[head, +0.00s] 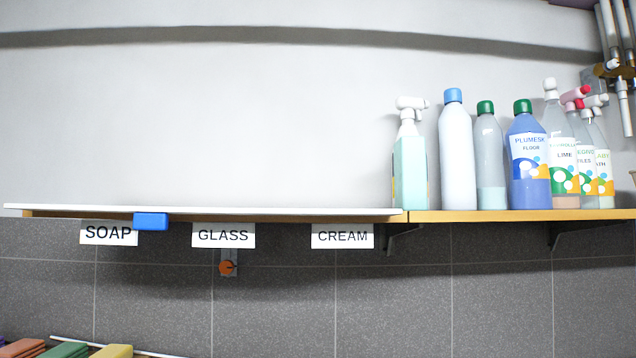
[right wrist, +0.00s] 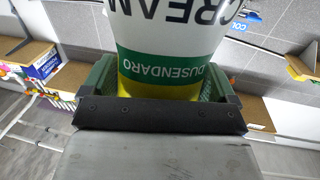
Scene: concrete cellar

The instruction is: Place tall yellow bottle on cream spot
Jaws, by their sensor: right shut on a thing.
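My right gripper (right wrist: 160,84) is shut on a bottle (right wrist: 166,35) in the right wrist view. The bottle is yellow low down, with a green band and a white label part reading CREAM. Its top is cut off by the frame. The CREAM sign (head: 343,236) hangs under the right part of the white-topped shelf (head: 270,211) in the head view. The shelf surface above that sign looks empty. Neither gripper shows in the head view, and my left gripper is in no view.
A spray bottle (head: 410,165) stands at the white shelf's right end. Several bottles, including a blue one (head: 528,160), crowd the wooden shelf (head: 480,215) beyond. A blue block (head: 151,221) sits at the front edge by the SOAP sign (head: 108,233). Shelf space above GLASS (head: 223,236) looks free.

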